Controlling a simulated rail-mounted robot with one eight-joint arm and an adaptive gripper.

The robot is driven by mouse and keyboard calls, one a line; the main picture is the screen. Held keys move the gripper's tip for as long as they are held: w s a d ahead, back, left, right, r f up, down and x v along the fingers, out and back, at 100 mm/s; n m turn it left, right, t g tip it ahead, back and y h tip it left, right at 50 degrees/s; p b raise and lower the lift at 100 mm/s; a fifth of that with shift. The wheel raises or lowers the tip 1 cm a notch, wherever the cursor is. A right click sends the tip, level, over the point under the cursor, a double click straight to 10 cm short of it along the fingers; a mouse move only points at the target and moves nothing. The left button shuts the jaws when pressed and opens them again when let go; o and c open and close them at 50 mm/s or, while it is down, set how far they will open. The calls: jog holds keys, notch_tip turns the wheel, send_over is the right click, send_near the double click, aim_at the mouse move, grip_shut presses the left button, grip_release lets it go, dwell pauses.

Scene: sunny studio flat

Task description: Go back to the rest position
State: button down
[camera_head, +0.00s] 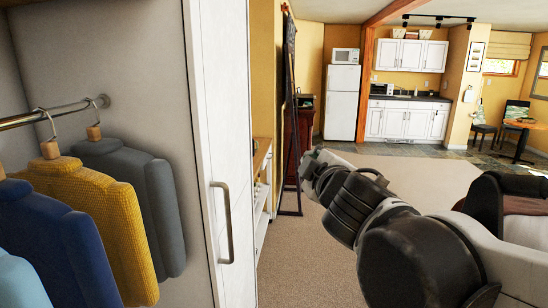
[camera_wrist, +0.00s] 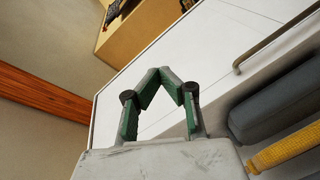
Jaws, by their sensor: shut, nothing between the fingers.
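My gripper (camera_wrist: 161,75) shows in the wrist view with its greenish fingers bent together at the tips. It is shut with nothing between the fingers. In the head view my gripper (camera_head: 312,162) is at the end of my arm, which reaches in from the lower right over the carpet. It is to the right of the wardrobe door (camera_head: 222,130) and appears apart from it. The wrist view shows the white door (camera_wrist: 215,30) behind the fingers, with its handle (camera_wrist: 240,62) at the upper right.
Jackets in blue, yellow (camera_head: 95,215) and grey (camera_head: 150,190) hang from a rail (camera_head: 60,112) inside the open wardrobe at left. A fridge (camera_head: 342,98) and white cabinets stand far back. Carpet (camera_head: 300,265) is open between the wardrobe and my arm.

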jog(key=s+d+f+m+g+h, duration=0.2)
jog(key=s+d+f+m+h, duration=0.2)
jog(key=d+f+m, duration=0.4)
jog(key=s+d+f+m+g, duration=0.2)
jog(key=s+f+g, duration=0.1)
jog(key=s+f, duration=0.4)
jog(key=s+d+f+m+g+y, duration=0.1)
jog(key=s+d+f+m+g, duration=0.2)
jog(key=s+f, duration=0.4)
jog(key=shift+s+d+f+m+g+y, duration=0.15)
jog(key=shift+s+f+m+g+y, duration=0.15)
jog(key=shift+s+g, duration=0.55)
